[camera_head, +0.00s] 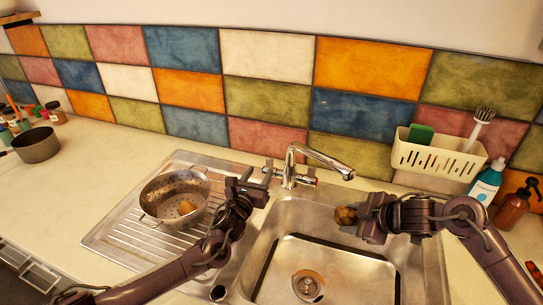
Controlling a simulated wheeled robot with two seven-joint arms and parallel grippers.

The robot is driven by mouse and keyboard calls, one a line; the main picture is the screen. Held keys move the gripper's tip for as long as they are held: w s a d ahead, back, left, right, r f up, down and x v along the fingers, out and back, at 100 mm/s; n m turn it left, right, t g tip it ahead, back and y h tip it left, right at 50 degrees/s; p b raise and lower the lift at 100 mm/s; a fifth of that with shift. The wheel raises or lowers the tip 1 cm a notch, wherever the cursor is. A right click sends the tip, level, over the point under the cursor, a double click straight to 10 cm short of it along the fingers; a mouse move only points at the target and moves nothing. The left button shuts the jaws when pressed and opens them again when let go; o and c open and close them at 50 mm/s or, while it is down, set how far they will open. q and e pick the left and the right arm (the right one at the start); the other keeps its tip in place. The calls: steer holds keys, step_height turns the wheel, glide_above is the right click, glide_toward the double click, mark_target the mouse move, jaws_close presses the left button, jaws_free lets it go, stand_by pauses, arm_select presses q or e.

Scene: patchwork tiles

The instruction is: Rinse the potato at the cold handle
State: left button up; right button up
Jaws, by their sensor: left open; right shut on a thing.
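A small brown potato (345,215) is held over the right part of the steel sink (262,262), below and near the spout. My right gripper (360,218) is shut on it. The chrome tap (290,165) stands behind the sink, its spout reaching right; no water shows. Its right handle (311,182) has a red mark. Its left handle (268,164) is just beyond my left gripper (248,186), which is open at the sink's back left; I cannot tell whether they touch. I cannot make out a cold mark on the left handle.
A metal colander (160,190) with a brown potato-like item (186,207) stands on the drainboard (118,238). A cream caddy (440,158), blue-labelled bottle (486,182) and brown bottle (513,205) are at right. A pot (36,146) is far left.

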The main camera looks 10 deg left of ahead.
mark_target(269, 159)
arm_select(q)
steer(key=shift+f+m, duration=0.3)
steer(key=shift+f, duration=0.1)
steer(key=shift+w+f, duration=0.1)
steer(key=shift+w, duration=0.05)
steer(key=x, duration=1)
steer(key=shift+w, duration=0.2)
steer(key=shift+w+d+f, duration=0.1)
steer(key=shift+w+f, duration=0.05)
steer(key=shift+w, duration=0.4)
steer(key=shift+c, duration=0.3)
